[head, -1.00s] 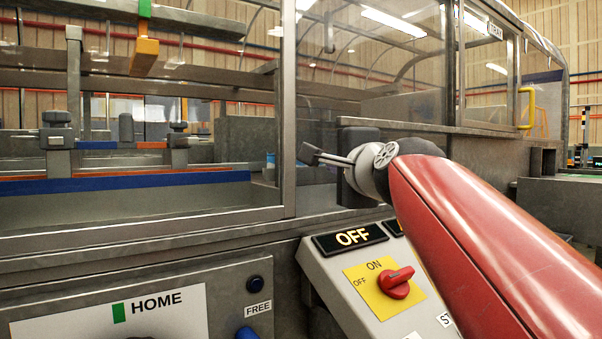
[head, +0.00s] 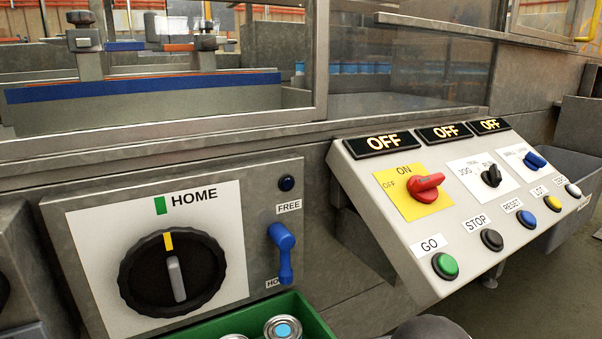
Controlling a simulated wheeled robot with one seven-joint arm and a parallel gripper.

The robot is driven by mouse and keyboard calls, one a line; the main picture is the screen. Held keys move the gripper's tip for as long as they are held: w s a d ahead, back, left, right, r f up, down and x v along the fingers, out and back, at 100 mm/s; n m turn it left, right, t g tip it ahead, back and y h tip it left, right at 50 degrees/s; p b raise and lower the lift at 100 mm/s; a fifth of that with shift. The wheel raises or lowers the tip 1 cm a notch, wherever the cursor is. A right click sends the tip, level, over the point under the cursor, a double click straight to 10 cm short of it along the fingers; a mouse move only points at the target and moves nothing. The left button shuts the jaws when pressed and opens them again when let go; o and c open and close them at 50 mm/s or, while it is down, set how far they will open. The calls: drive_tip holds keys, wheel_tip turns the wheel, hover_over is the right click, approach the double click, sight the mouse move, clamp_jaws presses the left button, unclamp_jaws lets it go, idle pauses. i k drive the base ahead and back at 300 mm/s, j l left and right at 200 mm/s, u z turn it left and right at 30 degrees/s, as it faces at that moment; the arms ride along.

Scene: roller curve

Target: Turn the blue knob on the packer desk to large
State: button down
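The blue knob (head: 535,160) sits on a white plate at the right of the sloped desk panel (head: 372,222), in the head view. Small lettering stands above it; SMALL is at the left and the right word is hard to read. The knob's setting is too small to tell. The display above it (head: 489,126) reads OFF. My gripper is not in view, and nothing is seen touching the knob.
The same panel has a red switch (head: 425,186), a black knob (head: 491,175) and a row of push buttons, among them green GO (head: 445,266). Left are a large black dial (head: 172,273), a blue lever (head: 282,252) and a green bin (head: 312,320) with cans.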

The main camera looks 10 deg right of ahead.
sight(534, 162)
drive_tip(key=z, duration=1.45)
